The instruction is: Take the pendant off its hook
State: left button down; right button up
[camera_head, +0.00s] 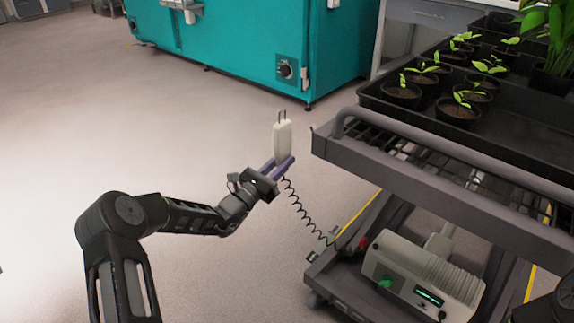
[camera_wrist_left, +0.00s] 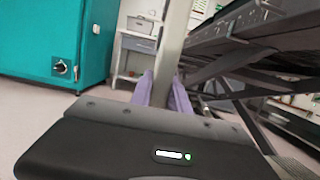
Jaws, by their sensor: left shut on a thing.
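The pendant (camera_head: 282,142) is a pale, slim handset with two thin dark prongs at its top. It stands nearly upright in the air, just left of the cart's near corner. My left gripper (camera_head: 284,164) has its purple fingers shut around the pendant's lower part. In the left wrist view the pendant (camera_wrist_left: 173,38) rises as a grey bar between the fingers of the left gripper (camera_wrist_left: 163,88). A black coiled cord (camera_head: 297,208) runs from below the pendant down to the cart's lower shelf. I cannot make out a hook touching the pendant. My right gripper is out of view.
The grey cart (camera_head: 440,165) on the right carries a black tray (camera_head: 530,105) of potted seedlings. A pale device (camera_head: 420,275) with a green knob sits on its lower shelf. A teal chamber (camera_head: 235,45) stands behind. The floor at left is clear.

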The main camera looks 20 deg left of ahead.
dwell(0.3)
pick_arm(q)
jog(key=shift+a+f, duration=0.1)
jog(key=shift+a, duration=0.05)
jog(key=w+a+f+b, duration=0.2)
jog(key=a+b, duration=0.4)
jog(key=a, duration=0.3)
jog(key=shift+w+f, duration=0.35)
jog(key=shift+w, duration=0.5)
